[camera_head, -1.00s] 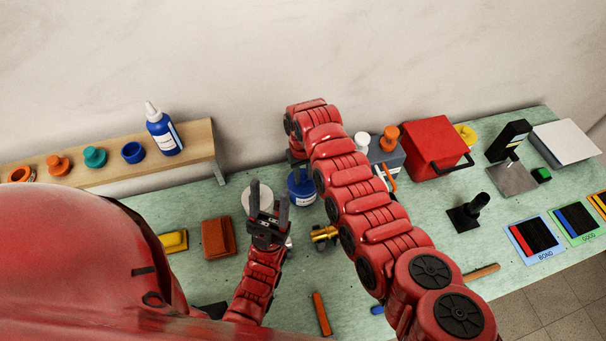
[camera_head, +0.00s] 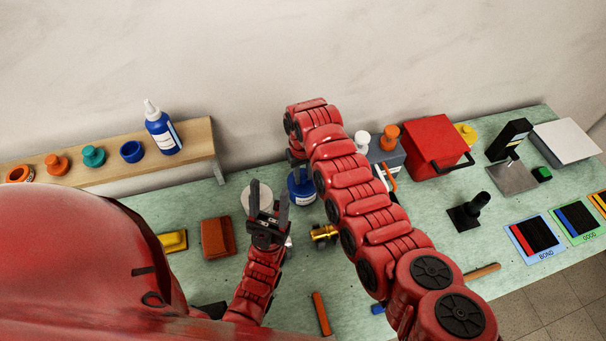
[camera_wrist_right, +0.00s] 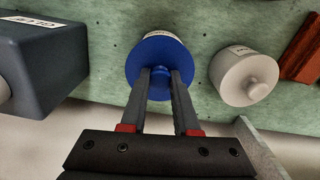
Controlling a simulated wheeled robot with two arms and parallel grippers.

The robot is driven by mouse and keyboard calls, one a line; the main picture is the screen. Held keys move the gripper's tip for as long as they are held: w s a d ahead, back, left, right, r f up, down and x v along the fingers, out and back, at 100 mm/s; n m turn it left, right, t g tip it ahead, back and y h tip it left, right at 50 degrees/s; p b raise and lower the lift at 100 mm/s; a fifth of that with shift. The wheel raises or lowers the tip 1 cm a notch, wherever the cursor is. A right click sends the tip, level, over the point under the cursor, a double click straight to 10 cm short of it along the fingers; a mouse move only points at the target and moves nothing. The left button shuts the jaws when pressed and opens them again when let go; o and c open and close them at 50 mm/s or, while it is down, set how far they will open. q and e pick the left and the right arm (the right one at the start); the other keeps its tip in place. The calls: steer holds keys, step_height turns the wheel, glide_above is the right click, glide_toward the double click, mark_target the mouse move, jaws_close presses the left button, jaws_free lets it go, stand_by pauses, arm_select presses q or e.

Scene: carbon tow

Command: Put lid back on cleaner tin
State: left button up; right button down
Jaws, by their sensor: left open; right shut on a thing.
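The blue tin (camera_head: 303,190) with a white label stands on the green bench, partly hidden by my right arm. In the right wrist view, my right gripper (camera_wrist_right: 160,76) is shut on the knob of the blue lid (camera_wrist_right: 146,77). The lid is over the blue tin, whose label (camera_wrist_right: 160,34) shows beyond it; I cannot tell whether it is fully seated. In the head view the right fingers are mostly hidden by the arm. My left gripper (camera_head: 270,192) is open and empty, in front of the pale grey tin.
The pale grey knobbed tin (camera_wrist_right: 245,76) stands close beside the blue one. A dark grey box (camera_wrist_right: 40,55) is on the other side. A brass piece (camera_head: 323,232) lies in front, and a brown block (camera_head: 217,237) lies left.

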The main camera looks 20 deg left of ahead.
steer(key=shift+f+b, duration=0.2)
steer(key=shift+b, duration=0.35)
stand_by(0.8)
stand_by(0.3)
steer(key=c, duration=0.6)
jaws_free()
steer(key=shift+o, duration=0.3)
steer(key=o, duration=0.4)
steer(key=shift+o, duration=0.2)
steer(key=shift+r, duration=0.1)
